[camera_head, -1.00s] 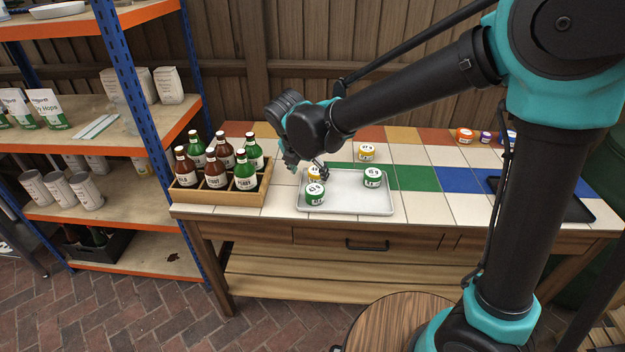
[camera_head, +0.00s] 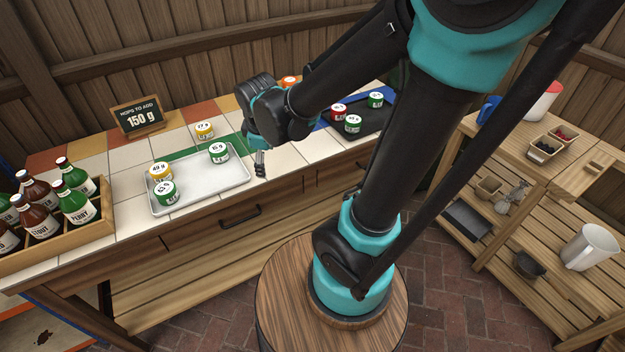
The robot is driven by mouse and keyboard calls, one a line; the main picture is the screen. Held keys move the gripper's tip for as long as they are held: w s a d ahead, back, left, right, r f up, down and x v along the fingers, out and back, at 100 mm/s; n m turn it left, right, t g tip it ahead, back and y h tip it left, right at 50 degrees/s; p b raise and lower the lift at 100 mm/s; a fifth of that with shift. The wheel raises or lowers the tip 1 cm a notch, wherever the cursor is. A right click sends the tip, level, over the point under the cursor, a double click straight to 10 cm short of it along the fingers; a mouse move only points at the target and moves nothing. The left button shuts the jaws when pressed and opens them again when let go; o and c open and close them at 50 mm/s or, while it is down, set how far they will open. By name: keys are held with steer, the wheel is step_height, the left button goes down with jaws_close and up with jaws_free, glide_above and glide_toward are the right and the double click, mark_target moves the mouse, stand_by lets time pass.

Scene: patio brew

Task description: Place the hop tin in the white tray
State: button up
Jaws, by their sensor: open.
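The white tray (camera_head: 196,187) lies on the tiled bench at the left. It holds a yellow tin (camera_head: 160,172) and a green tin (camera_head: 166,193) at its left end, and another green tin (camera_head: 219,153) at its far right. A yellow tin (camera_head: 204,131) stands on the tiles behind the tray. On a dark tray (camera_head: 372,122) to the right stand a red tin (camera_head: 338,112), a green tin (camera_head: 352,124) and another green tin (camera_head: 376,100). My gripper (camera_head: 260,170) is open and empty, just right of the white tray, pointing down.
A chalkboard sign (camera_head: 139,117) reading "HOPS TO ADD 150 g" stands at the back. A wooden bottle crate (camera_head: 60,235) is at the left. An orange tin (camera_head: 289,82) stands behind my arm. A wooden side table (camera_head: 500,150) with bowls is at the right.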

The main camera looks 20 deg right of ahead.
steer(key=s+d+f+m, duration=0.4)
steer(key=s+d+m, duration=0.4)
steer(key=d+m, duration=0.3)
steer(key=shift+d+f+m+t, duration=0.15)
steer(key=shift+m+t, duration=0.15)
steer(key=shift+m, duration=0.7)
